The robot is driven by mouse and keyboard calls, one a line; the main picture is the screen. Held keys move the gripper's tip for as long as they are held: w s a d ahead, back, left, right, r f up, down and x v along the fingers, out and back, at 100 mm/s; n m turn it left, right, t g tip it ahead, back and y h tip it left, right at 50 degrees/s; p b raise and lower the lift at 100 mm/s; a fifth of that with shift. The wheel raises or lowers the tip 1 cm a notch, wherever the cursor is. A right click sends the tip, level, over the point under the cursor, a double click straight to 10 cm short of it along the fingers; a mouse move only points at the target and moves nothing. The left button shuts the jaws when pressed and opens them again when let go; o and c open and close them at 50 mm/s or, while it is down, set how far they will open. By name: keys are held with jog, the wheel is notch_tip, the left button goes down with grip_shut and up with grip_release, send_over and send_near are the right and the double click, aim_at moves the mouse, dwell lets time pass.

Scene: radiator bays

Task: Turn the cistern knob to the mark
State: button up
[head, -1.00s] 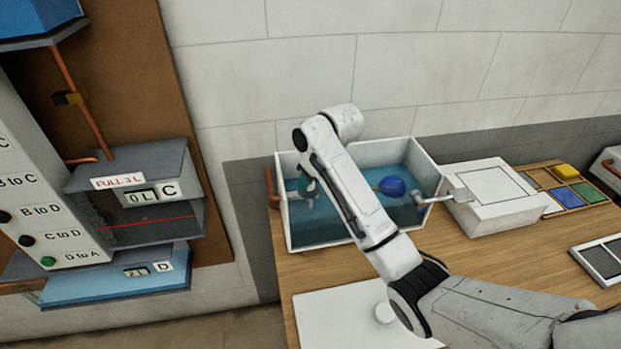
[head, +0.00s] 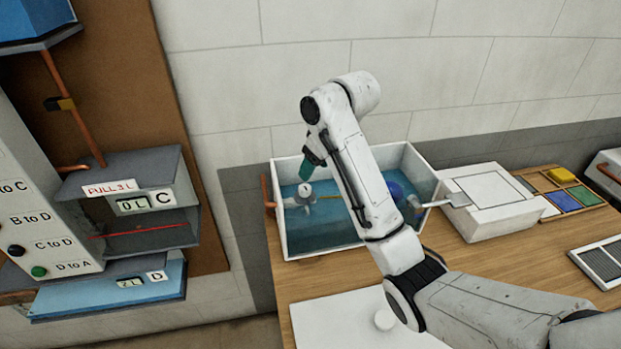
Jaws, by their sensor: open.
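The cistern (head: 276,225) is an open white box with blue water, standing on the wooden bench. Inside it at the left, a pale fitting with a small round cistern knob (head: 304,190) shows; a small dark spot is on it, but I cannot read a target mark. My gripper (head: 306,170), dark with teal tips, points down just above the knob. It is open and looks empty and apart from the knob. The blue float (head: 394,190) is partly hidden behind my forearm. The float's rod (head: 330,197) shows near the knob.
The white cistern lid or box (head: 492,205) stands right of the cistern. A tray of coloured squares (head: 568,190) and a grey grille (head: 602,262) lie further right. A white board (head: 340,325) with a round knob lies in front. A wall panel with tanks (head: 130,200) stands left.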

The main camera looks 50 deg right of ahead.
jog(key=shift+p+v, duration=0.35)
jog(key=shift+v, duration=0.75)
jog(key=shift+f, duration=0.1)
